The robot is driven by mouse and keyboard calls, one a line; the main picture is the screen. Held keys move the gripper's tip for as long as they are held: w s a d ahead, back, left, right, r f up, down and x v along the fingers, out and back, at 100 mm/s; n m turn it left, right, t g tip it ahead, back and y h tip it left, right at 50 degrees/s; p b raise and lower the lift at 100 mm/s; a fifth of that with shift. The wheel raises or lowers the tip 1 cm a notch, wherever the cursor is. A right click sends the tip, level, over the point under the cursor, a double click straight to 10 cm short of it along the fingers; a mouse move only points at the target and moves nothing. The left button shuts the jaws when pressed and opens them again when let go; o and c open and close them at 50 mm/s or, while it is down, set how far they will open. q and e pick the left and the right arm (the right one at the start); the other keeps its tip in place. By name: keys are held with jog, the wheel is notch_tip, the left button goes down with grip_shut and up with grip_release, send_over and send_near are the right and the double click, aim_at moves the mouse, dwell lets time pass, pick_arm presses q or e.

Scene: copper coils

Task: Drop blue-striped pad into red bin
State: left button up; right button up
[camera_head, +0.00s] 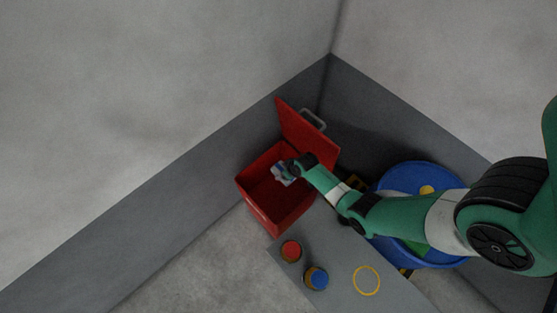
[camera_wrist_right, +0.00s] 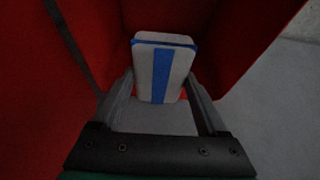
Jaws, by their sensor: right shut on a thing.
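The blue-striped pad is a pale block with a blue band; it shows between the fingers in the right wrist view (camera_wrist_right: 145,75) and as a small pale piece in the head view (camera_head: 279,173). My right gripper (camera_wrist_right: 160,95) is shut on it; in the head view the gripper (camera_head: 287,172) is over the opening of the red bin. The red bin (camera_head: 262,213) stands open in the corner with its lid (camera_head: 307,135) raised. Red bin walls surround the pad in the right wrist view (camera_wrist_right: 238,40). My left gripper is not in view.
A grey table (camera_head: 335,255) adjoins the bin and holds a red-topped coil (camera_head: 290,250), a blue-topped coil (camera_head: 316,278) and a yellow ring (camera_head: 367,267). A blue barrel (camera_head: 405,178) stands right of it, partly hidden by my right arm.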

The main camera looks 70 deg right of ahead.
notch_tip(320, 180, down, 5)
jog(key=b, duration=0.3)
jog(key=shift+r+b, duration=0.15)
jog(key=shift+b, duration=0.15)
jog(key=shift+r, duration=0.1)
jog(key=o, duration=1.4)
jog(key=shift+c, duration=0.2)
jog(key=p+v, duration=1)
jog(key=v, duration=0.1)
jog(key=shift+w, duration=0.1)
jog(key=shift+r+p, duration=0.35)
jog(key=shift+p, duration=0.05)
